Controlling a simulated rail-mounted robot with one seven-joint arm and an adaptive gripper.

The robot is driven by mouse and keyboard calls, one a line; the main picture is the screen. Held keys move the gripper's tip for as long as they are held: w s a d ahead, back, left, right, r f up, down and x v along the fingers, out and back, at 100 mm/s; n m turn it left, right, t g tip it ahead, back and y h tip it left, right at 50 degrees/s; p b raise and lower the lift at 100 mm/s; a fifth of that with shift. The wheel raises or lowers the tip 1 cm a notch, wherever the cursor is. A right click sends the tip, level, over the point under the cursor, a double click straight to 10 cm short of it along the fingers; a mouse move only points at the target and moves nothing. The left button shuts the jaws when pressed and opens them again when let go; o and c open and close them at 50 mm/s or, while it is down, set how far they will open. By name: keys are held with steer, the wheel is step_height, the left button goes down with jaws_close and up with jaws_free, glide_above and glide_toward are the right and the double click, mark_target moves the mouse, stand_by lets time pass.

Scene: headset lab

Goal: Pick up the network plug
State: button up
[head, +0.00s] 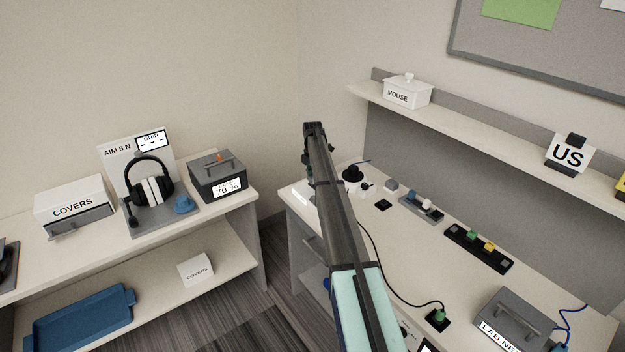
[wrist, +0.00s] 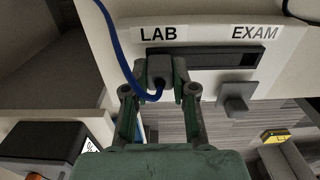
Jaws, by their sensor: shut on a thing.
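The network plug (wrist: 158,68) is a small grey block with a blue cable (wrist: 112,45) looping up to the left in the wrist view. My gripper (wrist: 161,74) is shut on it, one finger on each side. The plug is at the left end of a dark slotted panel (wrist: 215,57), below the LAB label (wrist: 158,33). I cannot tell whether it is inside the slot or just in front. In the head view my arm hides the plug and most of the gripper.
An EXAM label (wrist: 255,32) is right of LAB, with a grey block (wrist: 238,97) below it. In the head view, the desk (head: 395,240) holds a black strip (head: 480,249), a green plug (head: 438,316) and a grey box (head: 515,315) with blue cable. A shelf (head: 480,133) runs above.

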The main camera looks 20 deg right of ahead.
step_height(320, 180, up, 20)
steer(key=b, duration=0.5)
steer(key=shift+b, duration=0.3)
